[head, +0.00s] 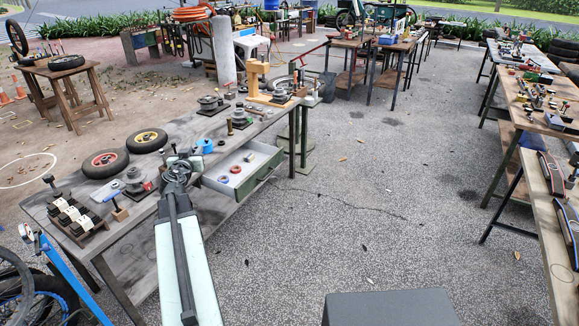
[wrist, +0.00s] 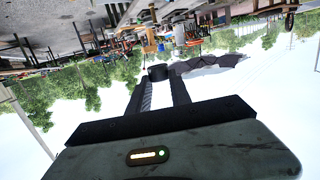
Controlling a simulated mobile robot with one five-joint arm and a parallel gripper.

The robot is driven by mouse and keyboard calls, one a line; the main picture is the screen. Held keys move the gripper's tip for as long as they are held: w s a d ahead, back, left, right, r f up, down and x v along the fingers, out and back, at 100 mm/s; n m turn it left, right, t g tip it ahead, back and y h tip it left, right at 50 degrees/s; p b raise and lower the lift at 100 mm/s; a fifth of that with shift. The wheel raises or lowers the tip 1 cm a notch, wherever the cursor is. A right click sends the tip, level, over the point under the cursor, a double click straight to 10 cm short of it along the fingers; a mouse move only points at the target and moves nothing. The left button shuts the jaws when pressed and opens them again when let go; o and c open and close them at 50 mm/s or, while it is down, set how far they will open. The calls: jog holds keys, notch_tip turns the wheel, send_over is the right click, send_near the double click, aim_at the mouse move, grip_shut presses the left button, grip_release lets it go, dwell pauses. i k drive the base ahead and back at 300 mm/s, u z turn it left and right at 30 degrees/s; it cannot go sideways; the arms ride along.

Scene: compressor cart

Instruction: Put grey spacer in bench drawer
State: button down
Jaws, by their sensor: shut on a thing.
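The wrist view looks out upside down over the yard. In it my gripper (wrist: 159,80) is shut on a small dark grey cylinder, the grey spacer (wrist: 158,72), held between the fingertips. In the head view my arm reaches over the left bench and its end is near the bench's front edge, left of the drawer; the spacer cannot be made out there. The bench drawer (head: 262,172) is pulled open, green-fronted with a pale inside. A red ring (head: 236,168) and a bluish ring (head: 223,179) lie in it, with a small pale piece near its right end.
The paved floor right of the drawer is open. More benches line the right.

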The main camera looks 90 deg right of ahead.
aim_at(234, 186)
jog(key=z, duration=1.1)
jog(key=i, duration=1.65)
